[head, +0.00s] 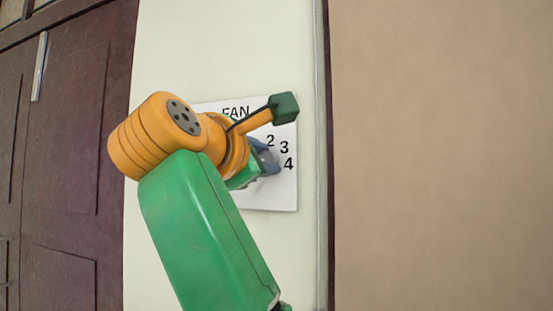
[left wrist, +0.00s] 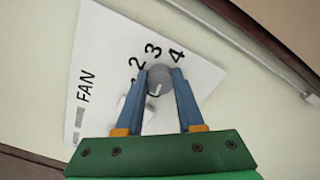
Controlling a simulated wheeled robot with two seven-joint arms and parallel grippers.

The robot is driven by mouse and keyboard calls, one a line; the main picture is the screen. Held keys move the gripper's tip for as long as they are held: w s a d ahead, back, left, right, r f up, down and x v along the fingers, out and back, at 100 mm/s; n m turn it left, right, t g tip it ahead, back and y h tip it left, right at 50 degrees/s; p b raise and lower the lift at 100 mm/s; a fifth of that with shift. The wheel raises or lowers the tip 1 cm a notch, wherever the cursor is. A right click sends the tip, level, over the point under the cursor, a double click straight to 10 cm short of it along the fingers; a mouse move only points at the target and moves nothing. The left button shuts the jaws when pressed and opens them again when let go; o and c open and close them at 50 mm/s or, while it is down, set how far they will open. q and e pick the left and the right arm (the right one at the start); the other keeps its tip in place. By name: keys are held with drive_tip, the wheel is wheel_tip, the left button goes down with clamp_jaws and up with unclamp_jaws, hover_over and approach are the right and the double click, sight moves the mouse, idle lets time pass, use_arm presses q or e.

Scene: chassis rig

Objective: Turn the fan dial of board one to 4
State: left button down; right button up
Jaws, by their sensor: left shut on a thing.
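The fan board is a white plate (head: 270,195) marked FAN, with 2, 3 and 4 showing in the head view; it is also in the left wrist view (left wrist: 105,55). Its grey round dial (left wrist: 160,79) sits between the fingertips of my left gripper (left wrist: 160,74), one blue finger on each side. My left gripper (head: 266,158) is shut on the dial. A small pale mark shows on the dial, but I cannot tell which number it points to. In the head view my arm hides the plate's left part and most of the dial. My right gripper is not in view.
The plate is on a pale wall panel (head: 230,50). A dark panelled door (head: 60,150) with a metal handle (head: 40,66) is at the left. A narrow raised edge (head: 323,200) runs down the panel's right side, with a tan wall (head: 440,150) beyond.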

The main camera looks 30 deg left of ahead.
use_arm(q)
drive_tip(key=shift+f+m, duration=0.1)
drive_tip(key=shift+m, duration=0.3)
drive_tip(key=m, duration=0.3)
drive_tip(key=shift+f+m+b, duration=0.1)
drive_tip(key=shift+m+b, duration=0.2)
drive_tip(key=shift+m, duration=0.1)
drive_tip(key=m+b, duration=0.1)
drive_tip(key=m, duration=1.2)
drive_tip(key=m+b, duration=0.2)
drive_tip(key=m, duration=1.1)
drive_tip(key=shift+s+a, duration=0.1)
drive_tip(key=shift+a, duration=0.1)
drive_tip(key=m, duration=0.4)
drive_tip(key=shift+m, duration=2.6)
